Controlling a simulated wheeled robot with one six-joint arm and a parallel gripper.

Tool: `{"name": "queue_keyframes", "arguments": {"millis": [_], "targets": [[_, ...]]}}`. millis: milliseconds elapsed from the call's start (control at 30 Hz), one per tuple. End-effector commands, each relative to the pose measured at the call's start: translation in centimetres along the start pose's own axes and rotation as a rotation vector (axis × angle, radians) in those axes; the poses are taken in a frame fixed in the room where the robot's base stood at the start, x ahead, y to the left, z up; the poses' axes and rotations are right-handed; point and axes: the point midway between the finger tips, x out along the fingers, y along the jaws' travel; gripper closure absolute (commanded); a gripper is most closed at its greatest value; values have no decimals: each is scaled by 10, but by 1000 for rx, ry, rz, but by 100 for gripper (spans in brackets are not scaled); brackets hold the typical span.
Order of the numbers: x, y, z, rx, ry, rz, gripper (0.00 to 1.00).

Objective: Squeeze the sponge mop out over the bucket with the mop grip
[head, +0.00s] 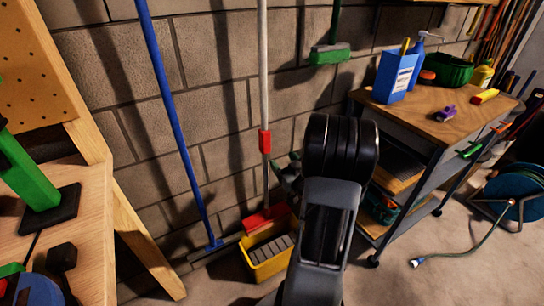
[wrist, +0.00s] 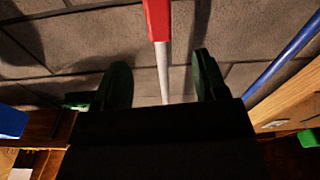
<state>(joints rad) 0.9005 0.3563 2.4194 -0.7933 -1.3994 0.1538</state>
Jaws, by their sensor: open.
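The sponge mop has a pale pole (head: 263,65) that stands nearly upright near the block wall. A red mop grip (head: 265,141) sits around the pole. The red mop head (head: 266,217) is at the yellow bucket (head: 268,265); whether it touches the bucket is unclear. My gripper (head: 288,172) is close to the pole, just right of the grip in the head view. In the wrist view my gripper (wrist: 164,82) is open, with the pole (wrist: 162,72) showing between its green fingers and the red grip (wrist: 157,18) beyond at the top. Contact is not visible.
A wooden workbench (head: 85,240) is at the left edge. A wheeled cart (head: 440,130) with a blue box stands at right. A hose reel (head: 515,195) and its hose lie on the floor beyond it.

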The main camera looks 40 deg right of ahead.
Motion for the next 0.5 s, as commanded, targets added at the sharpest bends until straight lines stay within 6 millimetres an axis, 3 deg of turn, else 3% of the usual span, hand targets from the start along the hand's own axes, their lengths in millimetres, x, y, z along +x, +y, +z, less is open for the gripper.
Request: {"name": "queue_keyframes", "arguments": {"millis": [300, 500], "targets": [[-2, -1, -25, 33, -43, 2, 34], [14, 1, -14, 106, -91, 10, 34]]}}
